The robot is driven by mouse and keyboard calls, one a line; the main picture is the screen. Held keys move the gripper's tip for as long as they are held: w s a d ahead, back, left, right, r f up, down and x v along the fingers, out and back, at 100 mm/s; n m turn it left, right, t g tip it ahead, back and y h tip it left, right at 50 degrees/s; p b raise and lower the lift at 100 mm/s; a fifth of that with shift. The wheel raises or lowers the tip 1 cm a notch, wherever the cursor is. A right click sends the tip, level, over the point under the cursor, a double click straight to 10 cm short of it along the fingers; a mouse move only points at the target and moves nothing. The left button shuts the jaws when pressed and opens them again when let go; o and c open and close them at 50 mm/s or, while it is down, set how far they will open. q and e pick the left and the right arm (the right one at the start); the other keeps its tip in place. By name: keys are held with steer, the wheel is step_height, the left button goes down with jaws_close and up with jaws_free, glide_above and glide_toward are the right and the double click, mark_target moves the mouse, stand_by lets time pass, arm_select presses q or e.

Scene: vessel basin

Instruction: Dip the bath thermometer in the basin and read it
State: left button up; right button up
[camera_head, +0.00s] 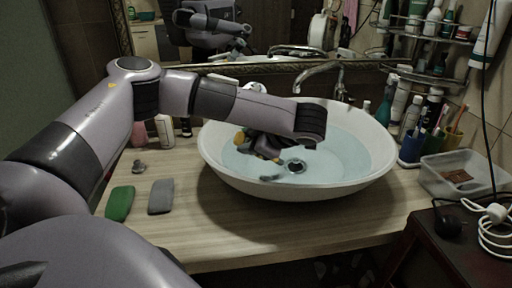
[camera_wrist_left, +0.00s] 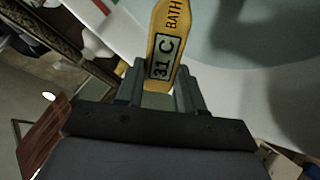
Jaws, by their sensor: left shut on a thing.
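The bath thermometer (camera_wrist_left: 163,45) is a yellow tag with dark "BATH" lettering and a display reading 31 C in the left wrist view. My left gripper (camera_wrist_left: 160,90) is shut on it, one finger on each side of the display end. In the head view, the left gripper (camera_head: 262,148) reaches down inside the basin, with a yellow bit of the thermometer (camera_head: 240,138) at its left. The white basin (camera_head: 290,190) holds pale blue water (camera_head: 345,150). Whether the thermometer touches the water cannot be told. My right gripper is not in view.
A tap (camera_head: 322,70) stands behind the basin. A green sponge (camera_head: 119,203) and a grey one (camera_head: 161,196) lie at left on the wooden counter (camera_head: 230,235). Cups with brushes (camera_head: 411,146) and a clear tray (camera_head: 462,178) stand at right. The front counter is clear.

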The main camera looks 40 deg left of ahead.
arm_select(q)
steer(key=shift+w+d, duration=0.1)
steer(key=shift+w, duration=0.05)
steer(key=shift+w+d, duration=0.3)
steer(key=shift+s+a, duration=0.1)
steer(key=shift+a, duration=0.05)
stand_by(0.4)
steer(key=shift+s+a, duration=0.25)
steer(key=shift+s, duration=0.15)
steer(key=shift+w, duration=0.15)
steer(key=shift+w+d, duration=0.35)
steer(key=shift+d, duration=0.05)
steer(key=shift+s+a, duration=0.1)
steer(key=shift+s+a+p, duration=0.35)
steer(key=shift+p, duration=0.1)
